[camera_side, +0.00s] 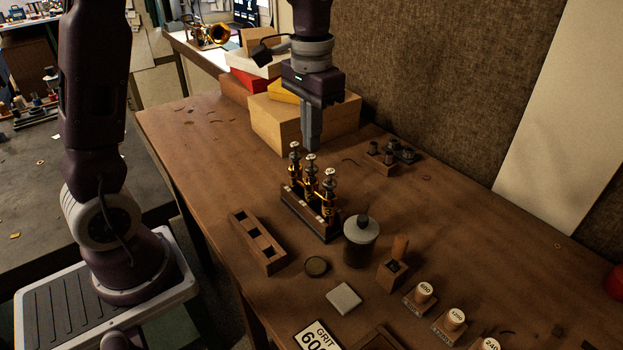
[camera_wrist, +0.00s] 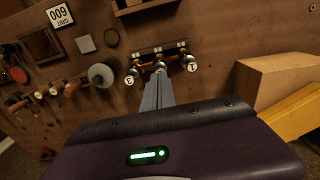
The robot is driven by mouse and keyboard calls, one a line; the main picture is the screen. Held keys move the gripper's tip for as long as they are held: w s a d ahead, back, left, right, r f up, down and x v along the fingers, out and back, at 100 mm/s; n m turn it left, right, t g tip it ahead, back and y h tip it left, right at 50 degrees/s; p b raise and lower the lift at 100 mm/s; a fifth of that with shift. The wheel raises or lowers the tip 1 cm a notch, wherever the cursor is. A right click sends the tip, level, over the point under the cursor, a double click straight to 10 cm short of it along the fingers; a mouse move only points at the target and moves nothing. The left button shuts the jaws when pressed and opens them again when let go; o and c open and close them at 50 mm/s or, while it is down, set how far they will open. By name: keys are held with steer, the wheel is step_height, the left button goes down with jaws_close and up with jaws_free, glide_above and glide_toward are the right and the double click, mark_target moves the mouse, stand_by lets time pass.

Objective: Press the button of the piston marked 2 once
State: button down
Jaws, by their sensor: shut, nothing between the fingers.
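Three brass pistons with pale round buttons stand upright in a row in a dark rack (camera_side: 308,215). In the wrist view the end buttons read 3 (camera_wrist: 130,80) on the left and 1 (camera_wrist: 192,67) on the right. The middle piston (camera_side: 311,170), between 1 and 3, is the one for 2; its button (camera_wrist: 159,65) is partly hidden behind my fingertips and its mark is not readable. My gripper (camera_side: 311,148) is shut and empty, pointing down right over the middle button. I cannot tell whether the tips touch it.
A lidded jar (camera_side: 361,240) and a wooden block with square holes (camera_side: 258,243) stand near the rack. Stacked boxes (camera_side: 305,122) rise behind my gripper. A small stand with dark parts (camera_side: 382,165) is at the back right.

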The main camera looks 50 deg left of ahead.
steer(key=shift+f, duration=1.5)
steer(key=shift+r, duration=1.55)
steer(key=shift+r, duration=2.5)
steer(key=s+d+t, duration=0.2)
steer(key=s, duration=0.8)
steer(key=s+d+t, duration=0.2)
steer(key=s+t, duration=0.1)
steer(key=s, duration=0.7)
steer(key=shift+d+r+t, duration=0.2)
steer(key=shift+d+t, duration=0.05)
steer(key=shift+t, duration=0.05)
